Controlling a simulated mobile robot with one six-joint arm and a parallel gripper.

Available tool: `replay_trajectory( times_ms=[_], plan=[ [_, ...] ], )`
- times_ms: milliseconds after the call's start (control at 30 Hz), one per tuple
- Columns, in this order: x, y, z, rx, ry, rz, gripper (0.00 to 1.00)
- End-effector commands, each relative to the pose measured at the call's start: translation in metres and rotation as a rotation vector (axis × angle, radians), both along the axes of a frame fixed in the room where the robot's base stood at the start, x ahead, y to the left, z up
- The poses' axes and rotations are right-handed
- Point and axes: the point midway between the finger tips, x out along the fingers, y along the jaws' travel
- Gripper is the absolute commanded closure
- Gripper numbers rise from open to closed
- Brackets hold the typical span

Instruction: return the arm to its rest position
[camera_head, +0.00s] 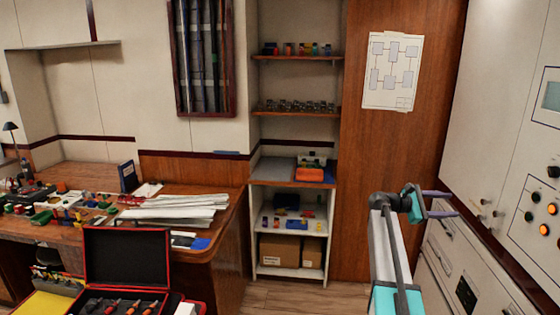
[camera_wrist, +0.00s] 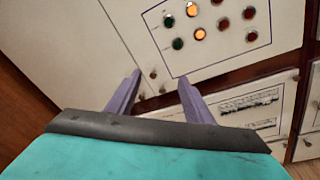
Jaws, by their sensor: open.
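My arm rises from the lower right of the head view, with a teal wrist and my gripper (camera_head: 443,204) at its upper end. The gripper points right toward the white cabinet panels (camera_head: 492,130). In the wrist view its two purple fingers (camera_wrist: 158,90) stand apart with nothing between them. Beyond the fingertips is a white cabinet front with a control panel (camera_wrist: 215,40) of green, red and lit orange round lamps or buttons. The fingers look apart from the panel, though the exact gap is hard to tell.
The panel with lit orange lamps (camera_head: 547,208) is at the right edge. A wooden desk (camera_head: 225,220) with papers and parts stands at left, with an open black and red toolbox (camera_head: 127,256) in front. A shelf unit (camera_head: 297,113) stands at the back. Floor (camera_head: 300,296) shows between desk and arm.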

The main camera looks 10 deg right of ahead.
Motion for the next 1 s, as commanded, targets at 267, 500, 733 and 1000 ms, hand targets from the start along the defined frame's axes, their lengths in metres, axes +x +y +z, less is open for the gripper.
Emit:
replay_trajectory(
  times_ms=[267, 500, 733, 1000],
  plan=[
    [0.015, 0.063, -0.122, 0.12, 0.085, 0.076, 0.53],
    [0.008, 0.12, -0.224, 0.243, 0.127, 0.123, 0.53],
    [-0.017, 0.177, -0.318, 0.371, 0.148, 0.146, 0.53],
    [-0.066, 0.246, -0.419, 0.529, 0.153, 0.139, 0.53]
  ],
)
